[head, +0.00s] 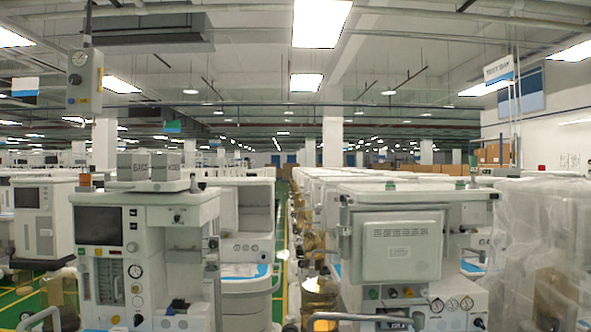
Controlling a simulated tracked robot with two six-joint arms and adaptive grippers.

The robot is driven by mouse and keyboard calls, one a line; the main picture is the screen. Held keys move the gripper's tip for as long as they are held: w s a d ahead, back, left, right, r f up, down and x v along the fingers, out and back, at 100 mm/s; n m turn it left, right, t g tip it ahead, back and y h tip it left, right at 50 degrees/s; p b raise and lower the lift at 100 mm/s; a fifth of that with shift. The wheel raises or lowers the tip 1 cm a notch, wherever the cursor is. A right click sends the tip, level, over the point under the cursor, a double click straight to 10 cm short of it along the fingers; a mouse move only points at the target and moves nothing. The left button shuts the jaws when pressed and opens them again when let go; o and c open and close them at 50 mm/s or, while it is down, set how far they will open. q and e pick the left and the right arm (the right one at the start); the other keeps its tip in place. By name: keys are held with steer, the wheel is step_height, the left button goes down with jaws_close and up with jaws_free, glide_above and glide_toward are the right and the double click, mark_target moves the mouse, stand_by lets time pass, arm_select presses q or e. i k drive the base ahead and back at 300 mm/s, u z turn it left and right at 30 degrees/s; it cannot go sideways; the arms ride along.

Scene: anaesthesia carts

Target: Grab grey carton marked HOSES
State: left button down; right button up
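Two small grey cartons stand side by side on top of the white anaesthesia cart (135,199) at the left. The lettering on the right-hand one looks like HOSES, so I take it as the HOSES carton (173,174). The left-hand carton (133,174) has different, dark lettering that is hard to read, perhaps BAGS. Both appear upright and close together. Neither of my grippers shows in the head view.
A second cart (395,254) with a pale back panel stands at the right. Plastic-wrapped equipment (535,240) is at the far right. A narrow aisle with a green floor (283,225) runs between the rows. A grey box with a gauge (85,80) hangs at upper left.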

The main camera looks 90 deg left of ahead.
mark_target(165, 167)
steer(key=z, duration=0.15)
steer(key=i, duration=0.2)
steer(key=u, duration=2.6)
steer(key=i, duration=0.2)
steer(key=u, duration=1.55)
steer(key=k, duration=0.3)
steer(key=u, duration=0.65)
steer(key=i, duration=1.45)
steer(key=z, duration=0.45)
